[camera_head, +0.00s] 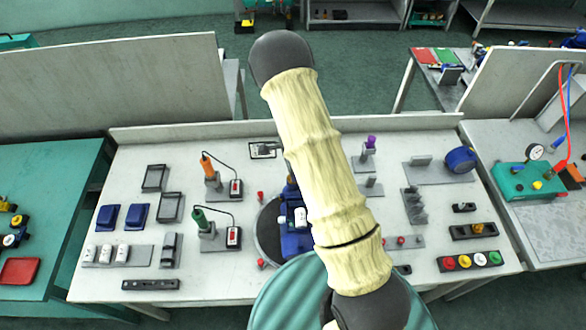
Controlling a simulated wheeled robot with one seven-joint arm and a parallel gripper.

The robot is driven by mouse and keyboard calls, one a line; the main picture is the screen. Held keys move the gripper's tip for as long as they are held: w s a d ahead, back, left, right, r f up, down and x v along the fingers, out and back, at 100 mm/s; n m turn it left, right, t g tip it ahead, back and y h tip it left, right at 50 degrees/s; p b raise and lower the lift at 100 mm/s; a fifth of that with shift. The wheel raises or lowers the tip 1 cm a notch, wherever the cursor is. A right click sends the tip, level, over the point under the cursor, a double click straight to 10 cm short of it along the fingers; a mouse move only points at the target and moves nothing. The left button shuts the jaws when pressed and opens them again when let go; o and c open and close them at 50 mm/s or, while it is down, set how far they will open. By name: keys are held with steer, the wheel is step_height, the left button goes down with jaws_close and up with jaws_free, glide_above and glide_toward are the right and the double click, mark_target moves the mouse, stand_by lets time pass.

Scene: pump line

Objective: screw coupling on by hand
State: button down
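A blue pump-like unit (292,242) with a white part (301,217) stands on a dark round plate (268,236) in the middle of the bench. My pale-sleeved arm crosses in front of it and hides its right side. I cannot make out my gripper; it is either behind my arm or out of the picture. I cannot tell which part is the coupling. A dark ribbed part (414,205) stands on a grey base to the right of my arm.
The grey bench (110,270) carries an orange-handled tool (208,168), a green-handled tool (202,222), blue trays (137,216), a purple-topped part (370,145), a blue round part (461,159) and a strip of coloured caps (470,261). Upright panels stand behind on both sides.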

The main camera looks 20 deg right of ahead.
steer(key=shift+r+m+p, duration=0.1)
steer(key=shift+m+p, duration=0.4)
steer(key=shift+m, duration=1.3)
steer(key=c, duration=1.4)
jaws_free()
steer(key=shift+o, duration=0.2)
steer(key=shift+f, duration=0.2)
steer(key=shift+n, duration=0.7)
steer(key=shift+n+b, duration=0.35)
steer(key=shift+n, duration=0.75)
